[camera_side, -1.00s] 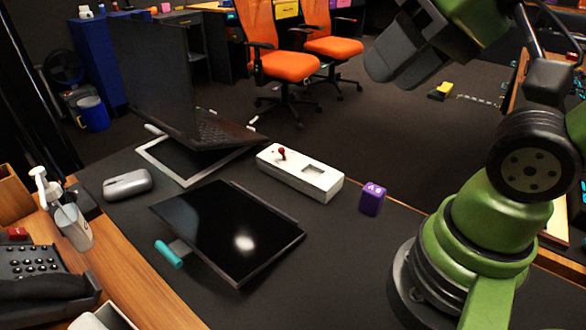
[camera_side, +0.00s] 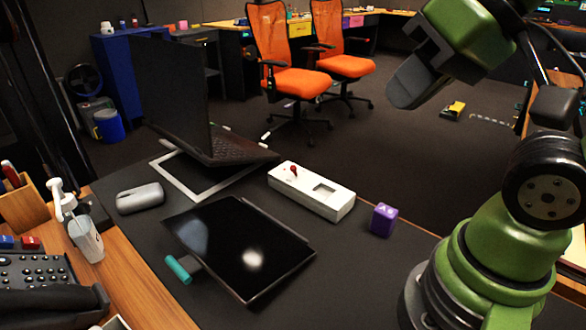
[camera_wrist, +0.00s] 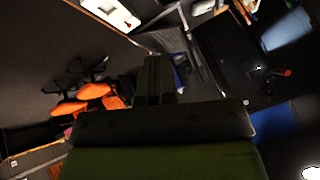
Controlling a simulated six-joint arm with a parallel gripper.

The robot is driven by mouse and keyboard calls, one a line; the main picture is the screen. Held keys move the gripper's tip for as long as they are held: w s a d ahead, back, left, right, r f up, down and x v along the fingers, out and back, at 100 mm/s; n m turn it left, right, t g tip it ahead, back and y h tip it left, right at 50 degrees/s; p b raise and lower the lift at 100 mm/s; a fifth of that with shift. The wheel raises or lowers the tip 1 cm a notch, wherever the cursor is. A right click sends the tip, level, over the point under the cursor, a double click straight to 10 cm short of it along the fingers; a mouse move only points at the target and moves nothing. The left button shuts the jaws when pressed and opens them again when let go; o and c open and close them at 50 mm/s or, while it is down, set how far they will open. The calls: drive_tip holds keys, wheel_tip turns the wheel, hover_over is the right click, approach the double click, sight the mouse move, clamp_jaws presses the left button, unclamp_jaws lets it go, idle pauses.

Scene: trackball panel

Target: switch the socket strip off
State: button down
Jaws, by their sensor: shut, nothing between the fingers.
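The socket strip (camera_side: 329,199) is a long white box on the dark desk mat, with a small red lever (camera_side: 293,170) near its left end and a rectangular recess near its right end. The lever stands up from the top face. Part of the strip also shows at the top edge of the wrist view (camera_wrist: 103,9), with a red spot on it. My gripper (camera_side: 405,92) is in the air above and to the right of the strip, well apart from it. Its dark jaws are shut and empty, pointing down and left.
A purple cube (camera_side: 383,219) stands just right of the strip. An open laptop (camera_side: 175,95) on a pale-framed pad is to its left. A black tablet (camera_side: 240,245) with a teal piece lies in front. A grey mouse (camera_side: 140,198) is farther left. The air above the strip is clear.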

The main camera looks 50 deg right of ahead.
drive_tip(key=w+d+f+n+g+h, duration=0.35)
drive_tip(key=w+f+n, duration=0.25)
drive_tip(key=w+n, duration=0.3)
drive_tip(key=n+h, duration=0.2)
drive_tip(key=n, duration=0.6)
approach(295, 186)
wheel_tip(295, 186, up, 3)
drive_tip(key=s+a, duration=0.2)
drive_tip(key=a, duration=0.1)
drive_tip(key=shift+s+r, duration=0.1)
drive_tip(key=shift+s, duration=0.1)
drive_tip(key=x, duration=1)
drive_tip(key=shift+s+d, duration=0.1)
drive_tip(key=shift+s, duration=0.05)
drive_tip(key=shift+w+d+r, duration=0.2)
drive_tip(key=shift+w+d, duration=0.55)
drive_tip(key=shift+w, duration=0.1)
drive_tip(key=shift+w+d+r, duration=0.15)
drive_tip(key=shift+w+d, duration=0.5)
